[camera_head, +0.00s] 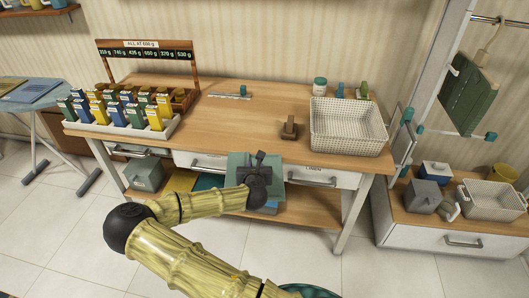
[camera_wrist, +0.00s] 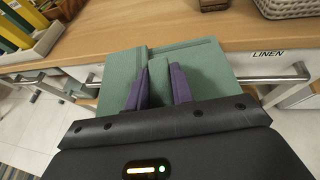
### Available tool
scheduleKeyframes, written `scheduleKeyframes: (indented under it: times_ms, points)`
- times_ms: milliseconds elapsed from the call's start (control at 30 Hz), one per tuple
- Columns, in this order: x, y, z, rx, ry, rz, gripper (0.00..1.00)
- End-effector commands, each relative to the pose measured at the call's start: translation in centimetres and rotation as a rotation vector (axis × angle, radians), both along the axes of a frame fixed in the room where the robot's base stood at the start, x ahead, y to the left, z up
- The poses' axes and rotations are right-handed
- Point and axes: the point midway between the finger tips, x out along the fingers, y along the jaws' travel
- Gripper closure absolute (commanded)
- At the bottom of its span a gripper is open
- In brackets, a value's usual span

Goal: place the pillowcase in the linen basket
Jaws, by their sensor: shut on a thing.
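A folded grey-green cloth, which looks like the pillowcase (camera_head: 237,166), is held by my gripper (camera_head: 257,165) in front of the worktable's drawers. In the wrist view the pillowcase (camera_wrist: 205,65) lies flat between the purple fingers of my gripper (camera_wrist: 160,78), with its far edge near the table's front edge. A cream woven basket (camera_head: 347,141) stands on the table's right end, up and right of my gripper. A "LINEN" label shows on the table front below it. The basket's corner (camera_wrist: 290,8) shows at top right in the wrist view. Its visible inside looks empty.
A brown block (camera_head: 289,127) sits left of the basket, and small jars (camera_head: 320,86) stand behind it. A white tray of colourful boxes (camera_head: 125,125) fills the table's left end. Another basket (camera_head: 490,205) stands on a low cabinet at right.

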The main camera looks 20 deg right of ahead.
Motion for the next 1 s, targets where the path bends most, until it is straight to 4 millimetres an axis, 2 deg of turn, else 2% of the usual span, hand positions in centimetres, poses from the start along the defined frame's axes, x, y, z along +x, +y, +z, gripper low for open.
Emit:
scheduleKeyframes:
  times_ms: [167, 400, 500, 633, 1000]
  points:
    - [-1.6, 3.2, -3.0, -0.005, 0.002, 0.113, 1.0]
    - [-4.8, 8.3, -7.9, -0.013, 0.001, 0.312, 1.0]
    - [-5.8, 9.7, -9.1, -0.014, -0.003, 0.371, 1.0]
    - [-6.4, 10.4, -9.7, -0.014, -0.006, 0.401, 1.0]
    - [-6.3, 10.4, -9.7, -0.013, -0.006, 0.4, 1.0]
